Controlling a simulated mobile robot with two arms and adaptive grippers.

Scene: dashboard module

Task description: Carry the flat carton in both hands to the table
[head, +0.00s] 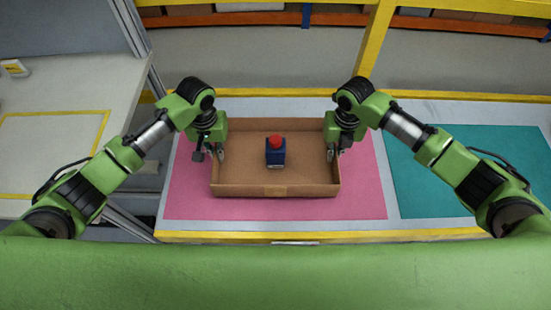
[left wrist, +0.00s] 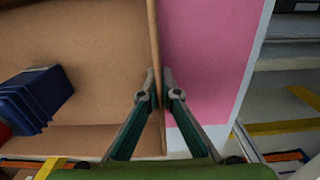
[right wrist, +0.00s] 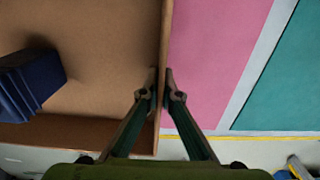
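The flat carton (head: 275,190) is a shallow, open brown box over the pink mat, apparently resting on it. A dark blue block with a red top (head: 276,155) stands inside it, near the middle. My left gripper (head: 214,156) is at the carton's left wall, one finger inside and one outside. The left wrist view shows its fingertips (left wrist: 159,80) closed on that wall. My right gripper (head: 337,154) grips the right wall the same way, with its fingertips (right wrist: 161,80) either side of the cardboard. The table (head: 40,150) with a yellow outline stands at the left.
The pink mat (head: 370,195) lies on a pale bench with yellow edges. A teal mat (head: 480,160) to the right is bare. A yellow post (head: 375,40) and rail stand behind the bench. A gap separates the bench from the left table, which has a small yellow-and-white item (head: 14,68).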

